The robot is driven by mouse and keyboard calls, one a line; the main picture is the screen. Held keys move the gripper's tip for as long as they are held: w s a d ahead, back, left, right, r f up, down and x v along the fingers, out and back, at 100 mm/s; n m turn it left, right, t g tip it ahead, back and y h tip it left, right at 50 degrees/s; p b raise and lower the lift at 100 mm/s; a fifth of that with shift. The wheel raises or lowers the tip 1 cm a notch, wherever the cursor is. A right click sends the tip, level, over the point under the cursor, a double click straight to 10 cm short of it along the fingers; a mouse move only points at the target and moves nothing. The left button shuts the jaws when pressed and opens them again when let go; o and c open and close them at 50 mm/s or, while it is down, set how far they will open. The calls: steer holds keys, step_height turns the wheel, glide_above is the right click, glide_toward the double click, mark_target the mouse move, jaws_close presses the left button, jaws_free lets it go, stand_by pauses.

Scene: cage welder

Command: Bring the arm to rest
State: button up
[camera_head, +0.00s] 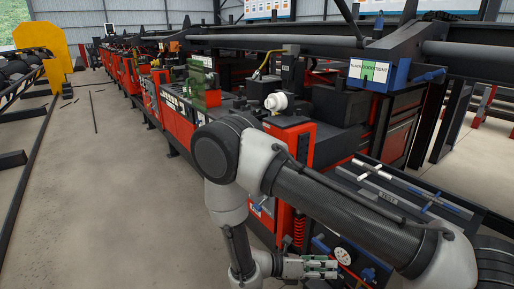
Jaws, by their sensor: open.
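My arm reaches from the lower right up to the middle of the picture, then bends down at a grey and white joint. My gripper (322,267) is at the bottom, just right of the picture's middle, and points to the right. Its jaws are open, and I see nothing between them. It is beside the red machine's lower front, close to a round white gauge (343,256). I cannot tell if it touches anything. Part of the machine behind my arm is hidden.
A long red and black machine (300,140) runs back to the upper left. A blue-framed sign (369,72) hangs above. The grey floor (100,200) at the left is mostly clear. Dark rails (30,190) border it.

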steer(key=s+d+r+m+g+y, duration=0.25)
steer(key=r+m+y, duration=0.35)
steer(key=r+m, duration=0.45)
steer(key=s+d+r+m+g+y, duration=0.1)
steer(key=d+r+m+g+y, duration=0.2)
steer(key=r+m+y, duration=0.7)
steer(key=s+d+r+m+t, duration=0.3)
steer(key=d+r+t, duration=0.1)
steer(key=r, duration=0.5)
steer(key=s+d+r+m+t, duration=0.3)
steer(key=d+r, duration=0.4)
steer(key=r, duration=0.3)
steer(key=shift+s+t, duration=0.4)
steer(key=shift+t, duration=0.25)
